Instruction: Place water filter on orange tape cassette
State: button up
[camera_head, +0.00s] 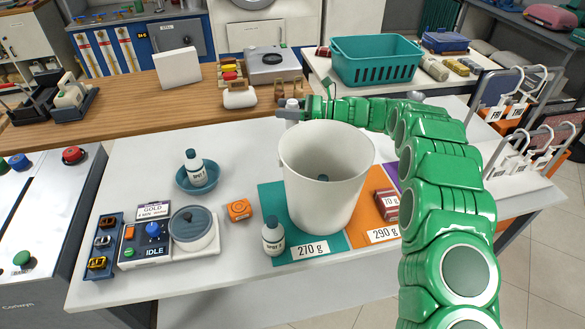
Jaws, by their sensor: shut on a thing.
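The orange tape cassette (238,210) looks to be the small orange block on the white table, left of the tall white bin. My gripper (302,109) is at the far edge of the white table, behind the bin, with the green arm reaching in from the right. It is shut on a small white upright piece with a grey top, which looks like the water filter (291,114). The fingers are small in view and the piece's lower part is hard to make out. The filter is behind and right of the cassette, apart from it.
The tall white bin (322,175) stands between my arm and the table's front. A bottle (273,239) stands before it. Left of the cassette are a lidded pot (193,228) and a blue bowl (186,183) with a bottle. The table between bowl and bin is clear.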

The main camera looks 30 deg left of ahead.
aim_at(287, 128)
notch_tip(287, 128, down, 7)
jog(key=shift+f, duration=0.1)
dwell(0.4)
jog(key=shift+f, duration=4.75)
jog(key=shift+f, duration=0.25)
jog(key=o, duration=1.1)
jog(key=shift+d, duration=0.1)
jog(key=v, duration=0.2)
jog(key=r+v, duration=0.1)
jog(key=v, duration=0.4)
jog(key=shift+w+d+r, duration=0.1)
jog(key=shift+d+r, duration=0.05)
jog(key=shift+d, duration=0.2)
